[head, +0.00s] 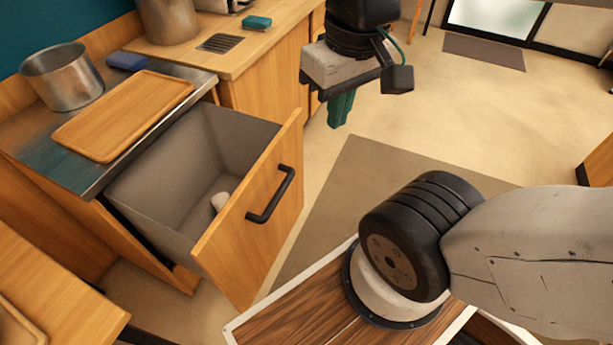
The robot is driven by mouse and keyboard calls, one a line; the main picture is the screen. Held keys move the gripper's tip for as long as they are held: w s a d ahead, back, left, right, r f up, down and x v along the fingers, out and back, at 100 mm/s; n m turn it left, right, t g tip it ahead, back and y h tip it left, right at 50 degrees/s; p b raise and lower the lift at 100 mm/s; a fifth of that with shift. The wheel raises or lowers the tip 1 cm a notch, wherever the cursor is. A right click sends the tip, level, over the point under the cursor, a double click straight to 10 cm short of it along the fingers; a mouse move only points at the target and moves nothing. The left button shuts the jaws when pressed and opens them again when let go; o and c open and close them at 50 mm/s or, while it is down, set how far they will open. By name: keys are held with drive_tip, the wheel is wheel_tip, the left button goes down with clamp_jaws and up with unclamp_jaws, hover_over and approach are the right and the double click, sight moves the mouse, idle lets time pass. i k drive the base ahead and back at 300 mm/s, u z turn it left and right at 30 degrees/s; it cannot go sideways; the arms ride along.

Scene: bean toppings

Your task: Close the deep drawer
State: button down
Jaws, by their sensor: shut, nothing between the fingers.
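The deep drawer (262,213) stands pulled well out from under the metal counter at the left. It has a wooden front, a black bar handle (271,195) and a grey inner bin (143,203). A small pale object (219,202) lies inside the bin; its lower part is hidden by the front. My gripper (340,112) hangs in the air at the top middle, right of and beyond the drawer front, apart from it. Its green fingers point down, are shut together and hold nothing.
A grey-brown mat (345,180) covers the floor right of the drawer.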

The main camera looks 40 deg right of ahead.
sight(166, 193)
drive_tip(key=k, duration=0.55)
drive_tip(key=u, duration=0.95)
drive_tip(key=i, duration=0.75)
drive_tip(key=z, duration=0.6)
